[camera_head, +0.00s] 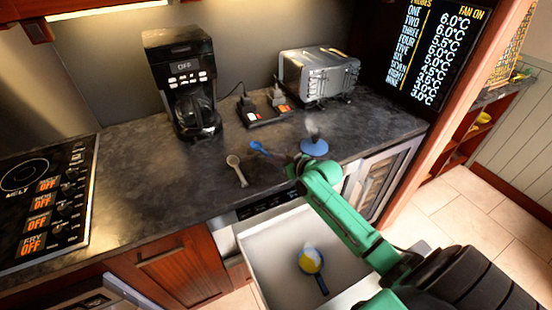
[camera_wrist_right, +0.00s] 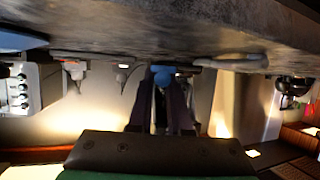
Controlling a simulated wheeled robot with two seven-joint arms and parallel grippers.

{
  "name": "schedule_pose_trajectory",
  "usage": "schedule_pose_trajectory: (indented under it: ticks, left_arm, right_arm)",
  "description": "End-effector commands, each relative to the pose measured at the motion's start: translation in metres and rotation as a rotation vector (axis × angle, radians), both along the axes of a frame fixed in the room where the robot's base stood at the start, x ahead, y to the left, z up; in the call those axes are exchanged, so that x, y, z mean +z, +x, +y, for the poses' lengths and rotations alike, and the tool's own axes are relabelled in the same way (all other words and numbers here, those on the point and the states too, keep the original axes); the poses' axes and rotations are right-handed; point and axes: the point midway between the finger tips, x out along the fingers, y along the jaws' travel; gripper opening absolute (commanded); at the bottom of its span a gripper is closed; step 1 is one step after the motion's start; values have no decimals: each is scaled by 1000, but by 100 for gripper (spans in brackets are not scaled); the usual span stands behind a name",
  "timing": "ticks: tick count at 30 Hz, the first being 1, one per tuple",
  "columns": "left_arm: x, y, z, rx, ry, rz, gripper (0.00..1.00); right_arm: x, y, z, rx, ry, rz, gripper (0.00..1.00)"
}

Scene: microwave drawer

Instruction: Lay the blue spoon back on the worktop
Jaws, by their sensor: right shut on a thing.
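The blue spoon (camera_head: 259,147) is at the worktop (camera_head: 135,165), its head pointing left and away from my right arm. My right gripper (camera_head: 284,158), at the end of the green arm, is shut on it; the gripper is small and partly hidden by the wrist. In the right wrist view the dark fingers (camera_wrist_right: 163,98) close around a blue piece (camera_wrist_right: 163,74) right by the worktop surface. I cannot tell whether the spoon touches the worktop. My left gripper is not in view.
A grey spoon (camera_head: 237,169) lies left of the blue one. A blue round dish (camera_head: 314,147) stands to the right. A coffee maker (camera_head: 183,80) and toaster (camera_head: 319,75) stand behind. Below, an open drawer (camera_head: 262,270) holds a blue-handled item with yellow (camera_head: 311,261).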

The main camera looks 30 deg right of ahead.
Motion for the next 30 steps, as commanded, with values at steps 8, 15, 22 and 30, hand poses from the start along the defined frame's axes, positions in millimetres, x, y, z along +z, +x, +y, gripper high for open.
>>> schedule_pose_trajectory:
  ticks: [8,15,22,30]
  left_arm:
    - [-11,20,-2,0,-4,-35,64]
    - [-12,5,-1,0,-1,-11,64]
    - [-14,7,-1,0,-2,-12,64]
    - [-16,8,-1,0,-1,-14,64]
  right_arm:
    - [-19,0,0,-1,-1,-1,0]
    - [-19,0,0,0,-1,-1,0]
    - [-22,0,0,0,-1,-1,0]
    - [-26,0,0,0,-1,-1,0]
